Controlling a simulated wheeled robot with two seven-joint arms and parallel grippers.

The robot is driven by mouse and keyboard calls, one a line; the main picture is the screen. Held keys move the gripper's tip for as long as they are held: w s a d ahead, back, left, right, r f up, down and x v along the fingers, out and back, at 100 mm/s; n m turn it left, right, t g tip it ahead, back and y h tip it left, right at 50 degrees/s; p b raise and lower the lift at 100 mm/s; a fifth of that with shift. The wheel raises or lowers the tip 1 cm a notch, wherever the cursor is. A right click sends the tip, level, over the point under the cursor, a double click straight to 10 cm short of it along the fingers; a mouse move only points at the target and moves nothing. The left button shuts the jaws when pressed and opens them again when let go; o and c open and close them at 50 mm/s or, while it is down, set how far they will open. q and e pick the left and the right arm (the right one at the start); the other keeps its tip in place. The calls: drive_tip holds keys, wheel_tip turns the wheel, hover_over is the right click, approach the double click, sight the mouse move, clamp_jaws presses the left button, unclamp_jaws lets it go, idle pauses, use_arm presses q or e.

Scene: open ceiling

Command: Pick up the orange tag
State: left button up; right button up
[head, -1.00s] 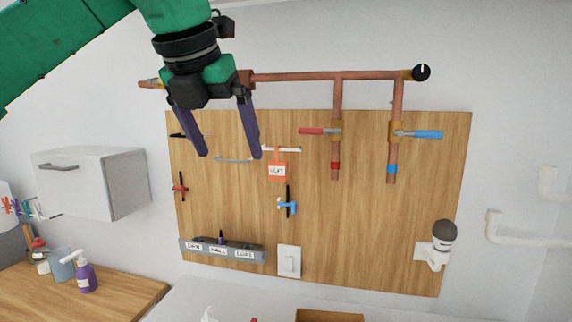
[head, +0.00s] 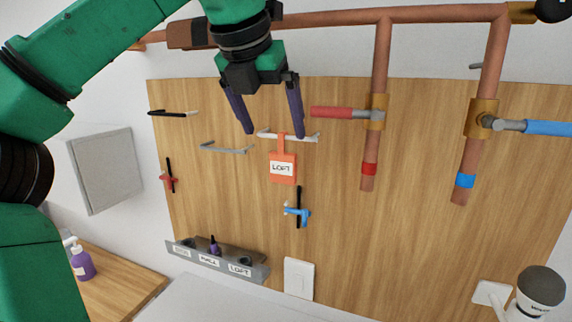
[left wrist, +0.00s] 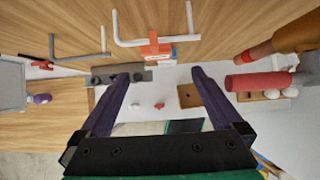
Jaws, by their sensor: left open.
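The orange tag (head: 283,168) has a white label reading LOFT. It hangs by its strap from a white hook (head: 300,137) on the wooden wall board. In the left wrist view the orange tag (left wrist: 156,48) shows ahead, beyond and between the finger tips, on the white hook (left wrist: 125,40). My left gripper (head: 273,134) is open and empty, with its purple fingers pointing down. In the head view its right fingertip overlaps the hook, just above the tag. I cannot tell the gap in depth. My right gripper is not in view.
Copper pipes with a red-handled valve (head: 340,112) and a blue-handled valve (head: 540,127) stand right of the tag. A grey hook (head: 225,149), a black hook (head: 172,113) and a blue clip (head: 299,211) are nearby. A labelled grey rack (head: 215,262) and a white switch (head: 299,278) sit below.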

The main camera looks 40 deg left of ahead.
sight(280, 155)
use_arm(q)
drive_tip(key=p+x, duration=0.1)
drive_tip(key=x, duration=0.2)
drive_tip(key=p+x, duration=0.1)
drive_tip(key=x, duration=0.3)
drive_tip(key=p+x, duration=0.2)
drive_tip(key=x, duration=0.2)
drive_tip(key=shift+w+a+r, duration=0.15)
drive_tip(key=shift+w+a, duration=0.1)
drive_tip(key=shift+a, duration=0.1)
drive_tip(key=shift+c, duration=1.2)
drive_tip(key=c, duration=1.2)
drive_tip(key=shift+o, duration=0.2)
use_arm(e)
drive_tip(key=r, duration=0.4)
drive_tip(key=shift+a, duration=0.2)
